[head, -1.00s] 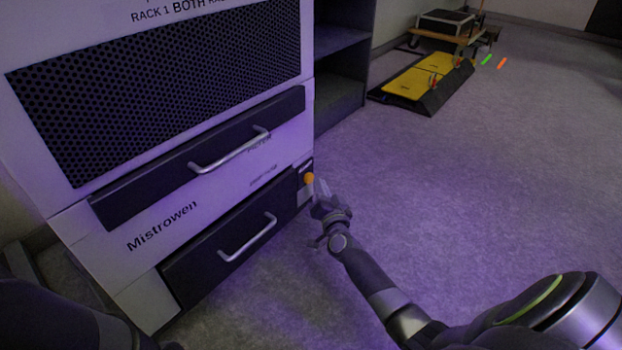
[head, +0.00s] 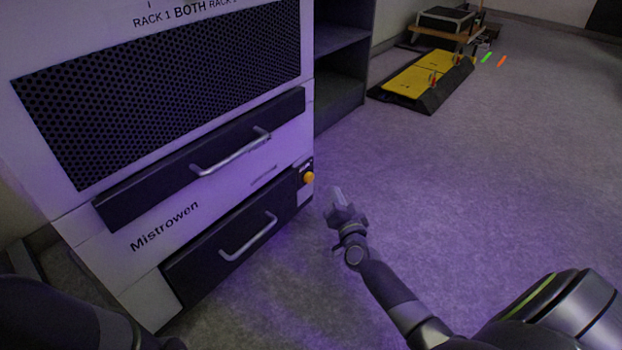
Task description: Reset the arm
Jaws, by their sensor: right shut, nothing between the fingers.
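My right arm reaches in from the lower right of the head view. Its gripper (head: 339,197) is shut and empty, held over the carpet just right of the cabinet's right front edge. It is apart from the orange round knob (head: 308,177) on the cabinet's corner. Part of my left arm shows dark at the lower left, but its gripper is out of view.
The white Mistrowen cabinet (head: 107,272) fills the left, with an upper drawer handle (head: 230,153) and a lower one (head: 249,237). A dark shelf unit (head: 341,72) stands behind it. A yellow and black ramp (head: 421,80) and a cart (head: 446,31) are farther back. Open carpet lies to the right.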

